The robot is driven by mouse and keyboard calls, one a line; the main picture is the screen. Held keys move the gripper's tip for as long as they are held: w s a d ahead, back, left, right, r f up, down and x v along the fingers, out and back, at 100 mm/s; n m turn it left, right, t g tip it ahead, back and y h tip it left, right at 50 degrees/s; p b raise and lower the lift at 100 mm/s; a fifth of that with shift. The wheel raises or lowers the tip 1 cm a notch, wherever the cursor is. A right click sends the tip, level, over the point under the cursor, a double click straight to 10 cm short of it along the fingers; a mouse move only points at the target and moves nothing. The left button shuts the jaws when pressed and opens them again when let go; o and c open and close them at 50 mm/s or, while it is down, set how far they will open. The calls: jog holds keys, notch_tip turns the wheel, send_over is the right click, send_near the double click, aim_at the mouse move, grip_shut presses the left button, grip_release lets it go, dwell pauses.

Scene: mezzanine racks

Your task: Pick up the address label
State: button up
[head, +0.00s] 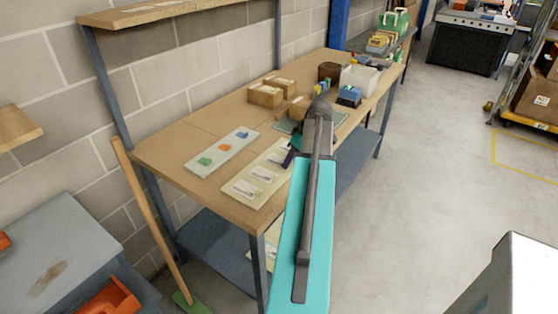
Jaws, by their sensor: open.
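Several white address labels lie in a row on a cream board (256,186) on the wooden workbench (185,130). The nearest is a label (245,188), then a middle label (264,174), then a far label (278,159). I cannot tell which one the task means. My gripper (288,156) shows as dark fingers at the far right end of the board, close to the far label, partly hidden behind my arm. It is open. I cannot tell whether it touches the label. My arm hides the board's right side.
A pale strip with small green, orange and blue pieces (222,152) lies left of the board. Cardboard boxes (265,96), a brown pot (329,73), a white bin (360,80) and a blue item (349,96) stand farther back. A broom (150,215) leans at the bench's front left.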

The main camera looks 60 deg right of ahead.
jog(key=shift+w+f, duration=0.1)
jog(key=shift+f, duration=0.1)
dwell(0.5)
jog(key=c, duration=0.9)
